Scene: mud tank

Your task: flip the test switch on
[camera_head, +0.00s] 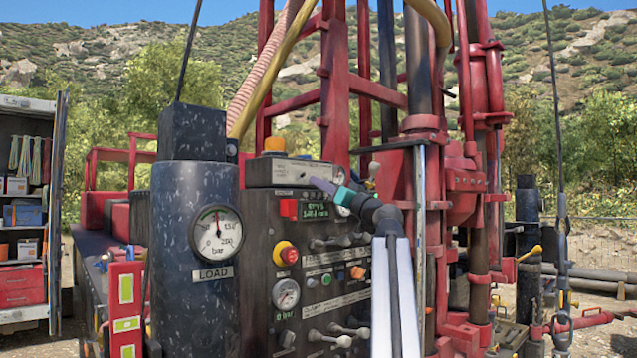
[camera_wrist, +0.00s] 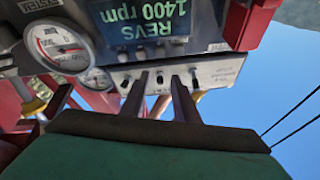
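A pale strip with several small toggle switches (camera_wrist: 160,82) shows upside down in the wrist view. Its small lettering is unreadable, so I cannot tell which toggle is the test switch or how it is set. In the head view, my gripper (camera_head: 319,185) is at the right end of the grey box (camera_head: 285,172) on top of the control panel. In the wrist view, the two dark fingers of my gripper (camera_wrist: 159,88) stand apart, with one toggle seen in the gap between their tips. I cannot tell whether either finger touches it. The fingers hide part of the strip.
The dark control panel (camera_head: 325,255) carries levers, gauges and a red button (camera_head: 285,254). A display (camera_wrist: 145,22) reads REVS 1400 rpm. A thick speckled cylinder with a LOAD gauge (camera_head: 217,232) stands left of the panel. Red mast tubes (camera_head: 478,90) rise close behind my arm.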

